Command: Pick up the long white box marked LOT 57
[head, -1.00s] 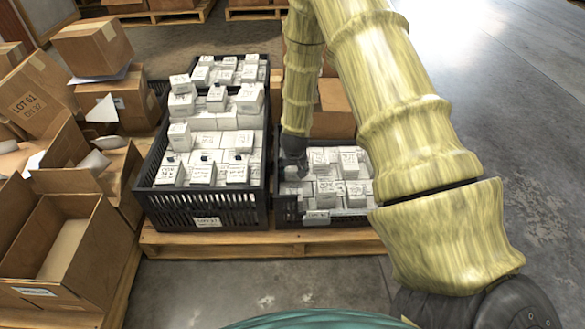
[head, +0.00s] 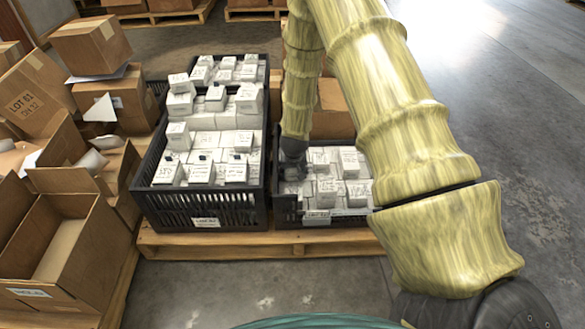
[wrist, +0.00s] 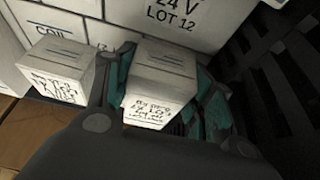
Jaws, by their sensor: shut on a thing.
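My gripper (wrist: 164,82) is shut on a white box (wrist: 160,95) in the wrist view, with dark fingers and teal pads on either side of it. The box has handwritten black marking on its near face, too small and blurred to read surely, so I cannot tell whether it says LOT 57. In the head view, my gripper (head: 292,168) is down at the left side of the smaller black crate (head: 345,221), and the held box is not clearly visible there. Several white boxes (head: 326,188) fill that crate.
A larger black crate (head: 160,212) full of white boxes stands close on the left, on the same wooden pallet (head: 255,243). In the wrist view, a box marked LOT 12 (wrist: 178,22) lies just beyond the held one. Open cardboard boxes (head: 62,245) stand at left.

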